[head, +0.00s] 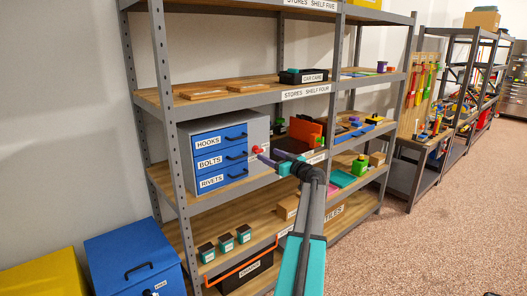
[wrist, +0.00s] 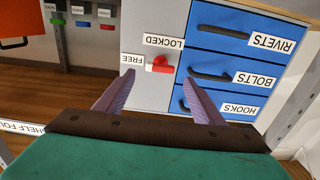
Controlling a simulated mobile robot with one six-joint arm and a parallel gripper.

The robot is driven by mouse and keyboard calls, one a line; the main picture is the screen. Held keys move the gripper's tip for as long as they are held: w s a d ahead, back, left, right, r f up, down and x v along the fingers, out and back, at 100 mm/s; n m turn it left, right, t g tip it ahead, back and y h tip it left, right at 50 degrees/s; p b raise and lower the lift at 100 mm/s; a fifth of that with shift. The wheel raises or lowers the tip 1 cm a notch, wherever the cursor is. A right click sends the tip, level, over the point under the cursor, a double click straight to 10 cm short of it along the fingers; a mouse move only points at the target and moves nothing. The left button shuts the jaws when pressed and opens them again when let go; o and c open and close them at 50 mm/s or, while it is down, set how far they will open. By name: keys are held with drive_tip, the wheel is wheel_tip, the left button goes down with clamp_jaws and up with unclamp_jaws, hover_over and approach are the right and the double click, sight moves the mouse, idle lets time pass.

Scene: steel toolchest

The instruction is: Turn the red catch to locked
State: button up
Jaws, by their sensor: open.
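The red catch (wrist: 160,64) sits on the grey front of the steel toolchest (wrist: 150,92), beside its blue drawers. In the upside-down wrist view, the FREE label (wrist: 132,60) is just left of the catch and the LOCKED label (wrist: 163,42) just above it. The catch's long part appears to lie level, in line with FREE. The catch also shows in the head view (head: 258,149). My gripper (wrist: 159,76) is open and empty. Its purple fingers point at the chest front, with the catch between and beyond their tips. No contact is visible.
The drawers, labelled RIVETS (wrist: 240,50), BOLTS and HOOKS, have dark protruding handles close to one finger. The chest stands on a shelf between grey uprights (head: 172,120). An orange panel (head: 304,130) and small coloured items share the shelf to the right.

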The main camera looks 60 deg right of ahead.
sight(261, 151)
drive_tip(key=shift+p+x, duration=0.7)
drive_tip(key=shift+x, duration=1.7)
drive_tip(key=shift+c, duration=0.3)
drive_tip(key=shift+w, duration=0.1)
drive_tip(key=c, duration=1)
